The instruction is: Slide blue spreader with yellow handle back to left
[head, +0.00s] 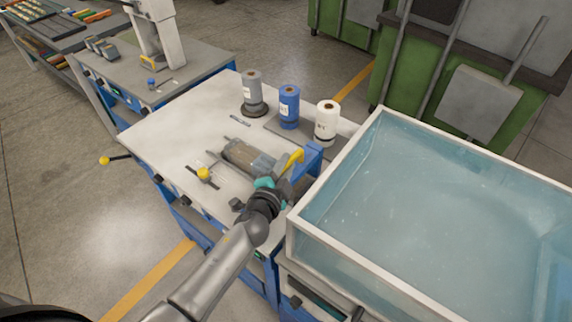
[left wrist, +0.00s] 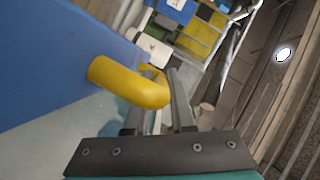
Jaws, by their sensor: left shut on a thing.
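The blue spreader (head: 312,157) stands at the right end of the pale worktop, close to the water tank. Its yellow handle (head: 294,158) faces left. My left gripper (head: 283,174) comes in from the front and is shut on the handle. In the left wrist view the blue spreader (left wrist: 50,60) fills the left side, and its bent yellow handle (left wrist: 128,86) runs between the grey fingers of my left gripper (left wrist: 160,88). The spreader's lower edge is partly hidden in the head view. My right gripper is not in view.
A grey roll (head: 252,88), a blue roll (head: 289,106) and a white roll (head: 326,122) stand behind the spreader. A water-filled tank (head: 310,240) borders the right.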

